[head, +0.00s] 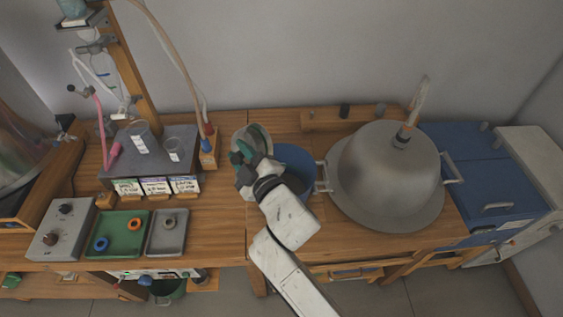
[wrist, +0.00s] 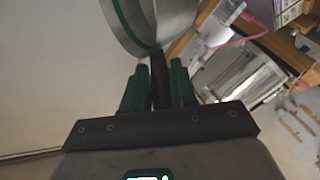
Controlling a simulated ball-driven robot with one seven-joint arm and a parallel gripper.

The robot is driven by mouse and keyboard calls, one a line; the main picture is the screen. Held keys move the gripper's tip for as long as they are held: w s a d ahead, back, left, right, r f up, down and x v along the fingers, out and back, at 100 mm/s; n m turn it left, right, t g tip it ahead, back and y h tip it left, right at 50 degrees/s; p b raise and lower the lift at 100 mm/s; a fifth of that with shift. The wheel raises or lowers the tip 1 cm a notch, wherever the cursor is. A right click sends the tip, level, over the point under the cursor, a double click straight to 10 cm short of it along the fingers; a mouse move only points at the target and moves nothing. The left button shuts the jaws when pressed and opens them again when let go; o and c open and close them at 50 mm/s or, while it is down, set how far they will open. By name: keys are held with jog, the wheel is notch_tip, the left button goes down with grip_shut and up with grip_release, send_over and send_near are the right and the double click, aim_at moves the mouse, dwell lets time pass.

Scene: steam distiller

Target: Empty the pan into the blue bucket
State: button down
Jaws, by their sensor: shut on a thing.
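My gripper (head: 243,158) is shut on the dark handle (wrist: 158,80) of a metal pan (head: 258,137). The pan is held above the table and looks tilted, with its round silver rim showing beyond the fingers. In the wrist view the pan (wrist: 182,22) fills the top middle, with a green band along its edge. What is in the pan cannot be made out. The blue bucket (head: 300,167) is just right of the gripper, partly hidden behind my arm. Its inside cannot be seen clearly.
A large metal domed still (head: 385,165) with side handles stands right of the bucket. A blue cabinet (head: 485,185) is at the far right.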

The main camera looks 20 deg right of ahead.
jog(key=w+a+f+n+g+h+p, duration=0.2)
jog(key=w+a+f+n+g+h, duration=0.2)
jog(key=a, duration=0.6)
jog(key=shift+w+f+n+g+p, duration=0.35)
jog(key=shift+w+f+n+g, duration=0.25)
jog(key=shift+w+n+g, duration=0.8)
jog(key=shift+s+m, duration=0.15)
jog(key=shift+m, duration=0.25)
jog(key=shift+s, duration=0.1)
